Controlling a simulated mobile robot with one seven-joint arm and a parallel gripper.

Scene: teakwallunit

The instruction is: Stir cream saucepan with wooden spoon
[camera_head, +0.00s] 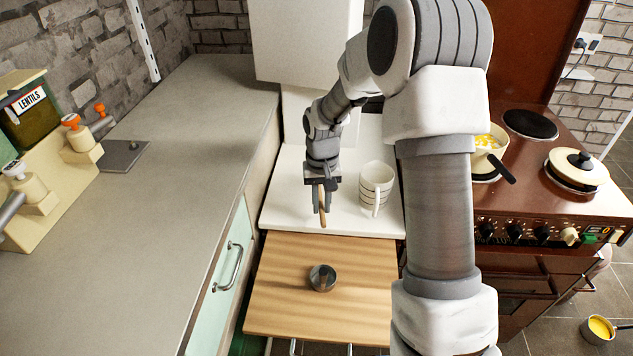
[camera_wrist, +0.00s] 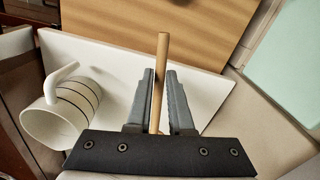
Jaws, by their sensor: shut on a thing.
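My gripper (camera_head: 321,205) is over the white counter, left of the striped mug. It is shut on a thin wooden stick, seemingly the wooden spoon's handle (camera_wrist: 162,75), which stands between the two fingers in the wrist view. The stick also shows below the fingers in the head view (camera_head: 323,218). The spoon's bowl end cannot be made out. The cream saucepan (camera_head: 480,160) sits on the stove at right, well away from my gripper and partly hidden by my arm. It has a black handle and yellow pieces inside.
A striped white mug (camera_head: 371,196) stands close right of my gripper; it also shows in the wrist view (camera_wrist: 44,124). A lidded pan (camera_head: 594,172) is on the brown stove. A small metal pot (camera_head: 322,278) stands on the wooden board (camera_head: 270,315). Another yellow-filled pan (camera_head: 600,329) is on the floor.

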